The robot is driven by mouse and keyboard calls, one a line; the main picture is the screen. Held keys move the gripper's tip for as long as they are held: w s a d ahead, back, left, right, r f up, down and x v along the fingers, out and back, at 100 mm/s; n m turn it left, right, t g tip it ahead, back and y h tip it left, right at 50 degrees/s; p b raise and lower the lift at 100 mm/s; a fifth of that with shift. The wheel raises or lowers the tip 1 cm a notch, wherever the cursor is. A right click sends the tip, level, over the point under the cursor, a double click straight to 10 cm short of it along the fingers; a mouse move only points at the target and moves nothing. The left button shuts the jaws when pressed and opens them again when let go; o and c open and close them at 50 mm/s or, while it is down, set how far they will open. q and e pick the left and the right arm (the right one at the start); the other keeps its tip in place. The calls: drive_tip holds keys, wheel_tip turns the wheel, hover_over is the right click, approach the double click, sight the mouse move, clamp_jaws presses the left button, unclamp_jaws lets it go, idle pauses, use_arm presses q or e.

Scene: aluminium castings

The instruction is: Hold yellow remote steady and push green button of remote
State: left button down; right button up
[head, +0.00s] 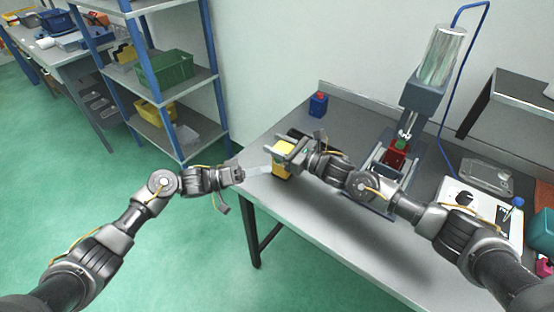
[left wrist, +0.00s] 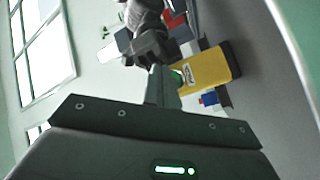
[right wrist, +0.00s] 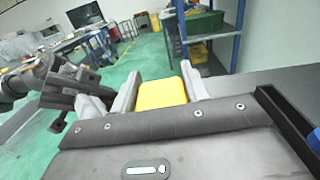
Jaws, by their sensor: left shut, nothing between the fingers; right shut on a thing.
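The yellow remote (head: 281,172) is held above the table's left edge by my right gripper (head: 285,150), which is shut on it. In the right wrist view the remote (right wrist: 162,94) sits between the two fingers. In the left wrist view the remote (left wrist: 207,70) lies on its side in the picture, with a dark end, a label and the green button (left wrist: 178,76). My left gripper (head: 264,170) is shut and empty, its fingertips close beside the remote. In the left wrist view its closed fingers (left wrist: 164,84) are right by the button; I cannot tell whether they touch it.
The grey table (head: 330,226) has a clear front. A blue box (head: 318,105) stands at its back edge. A press (head: 428,85) with a red part (head: 396,157) and a white panel (head: 480,212) are to the right. A shelf rack (head: 160,90) stands behind at left.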

use_arm(q)
drive_tip(key=shift+s+a, duration=0.45)
drive_tip(key=shift+s, duration=0.25)
drive_tip(key=shift+s+a, duration=0.4)
drive_tip(key=shift+s, duration=0.3)
use_arm(e)
drive_tip(key=o, duration=1.1)
drive_tip(key=shift+o, duration=0.2)
drive_tip(key=shift+d, duration=0.15)
drive_tip(key=v, duration=1.1)
drive_tip(key=shift+s+d, duration=0.2)
drive_tip(key=shift+d, duration=0.15)
use_arm(q)
drive_tip(key=shift+f, duration=0.1)
use_arm(e)
drive_tip(key=shift+f, duration=0.1)
